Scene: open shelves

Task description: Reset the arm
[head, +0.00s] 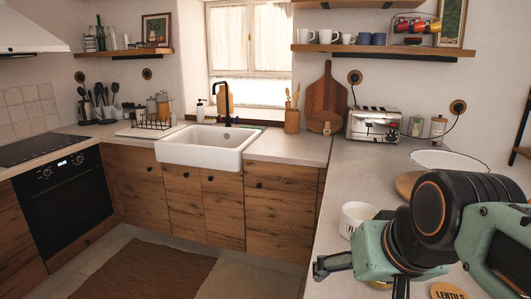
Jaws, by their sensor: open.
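My arm reaches in from the right edge over the right-hand counter in the head view. My gripper (358,279) is at the lower right, low over the counter. Its dark fingers are spread apart, and I see nothing held between them. A white canister or mug (354,215) stands just behind the gripper, partly hidden by my wrist. A round lid marked LENTILS (448,291) is at the bottom edge below my arm. Something yellowish shows under the gripper, mostly hidden.
A white bowl (447,160) and a round wooden board (406,184) lie behind my arm. A toaster (374,125) and glass jars stand farther back. Shelves (384,50) hang above. The counter (335,190) left of the canister is bare. The floor (215,270) in front of the sink is open.

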